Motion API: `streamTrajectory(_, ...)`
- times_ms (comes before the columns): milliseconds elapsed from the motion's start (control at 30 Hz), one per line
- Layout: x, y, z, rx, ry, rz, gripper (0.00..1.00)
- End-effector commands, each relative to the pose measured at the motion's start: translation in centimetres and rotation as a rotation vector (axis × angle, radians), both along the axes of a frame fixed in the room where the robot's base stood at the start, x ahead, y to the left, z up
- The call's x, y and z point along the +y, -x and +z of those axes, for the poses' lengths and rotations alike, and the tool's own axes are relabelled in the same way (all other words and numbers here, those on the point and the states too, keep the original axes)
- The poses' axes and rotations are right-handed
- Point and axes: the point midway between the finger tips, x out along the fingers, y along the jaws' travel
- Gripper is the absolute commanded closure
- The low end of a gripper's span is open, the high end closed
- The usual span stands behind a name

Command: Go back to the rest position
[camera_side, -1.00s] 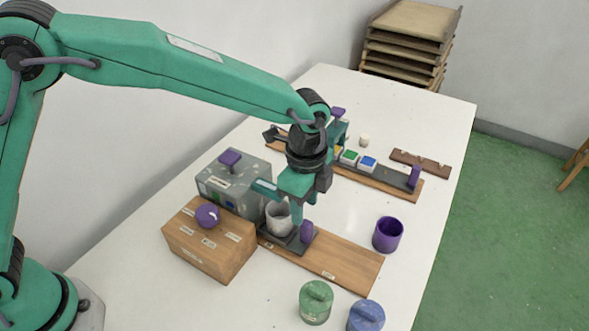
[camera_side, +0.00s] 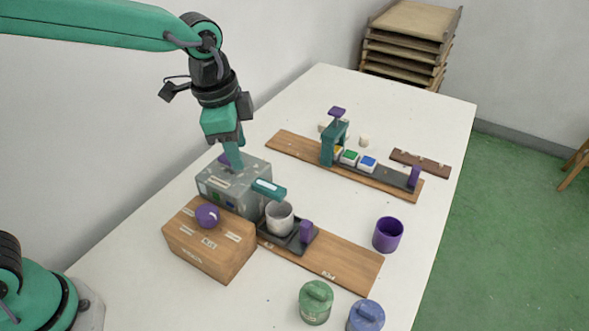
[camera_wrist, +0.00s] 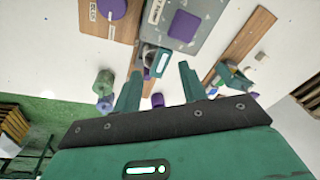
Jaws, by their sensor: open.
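My gripper (camera_side: 234,158) is open and empty. In the side view it hangs in front of the grey speckled box (camera_side: 247,190), and I cannot tell its exact height above it. A purple knob on that box is partly hidden behind my fingers. In the wrist view both fingers of my gripper (camera_wrist: 158,85) stand wide apart with nothing between them. A light grey cup (camera_side: 280,218) stands upright on a dark sliding tray (camera_side: 291,245) with a purple handle, apart from my gripper. A teal spout (camera_side: 268,189) sticks out of the grey box near the cup.
A wooden box (camera_side: 208,245) with a purple knob stands in front. A far rail (camera_side: 296,147) carries a teal stand (camera_side: 334,143) and coloured tiles. A purple cup (camera_side: 388,234), a green jar (camera_side: 316,302) and a blue jar (camera_side: 366,316) stand right. Stacked trays (camera_side: 405,48) are behind.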

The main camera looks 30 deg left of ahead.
Motion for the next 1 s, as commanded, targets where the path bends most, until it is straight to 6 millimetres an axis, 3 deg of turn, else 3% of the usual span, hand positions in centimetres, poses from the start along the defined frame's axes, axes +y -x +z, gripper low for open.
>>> streamTrajectory(200, 4.6, 2.5, 2.4, -0.057, 0.046, 0.197, 0.58)
streamTrajectory(500, 9.8, 6.7, 4.2, -0.129, 0.112, 0.459, 0.58)
streamTrajectory(1000, 15.8, 13.9, 3.8, -0.251, 0.226, 0.867, 0.58)
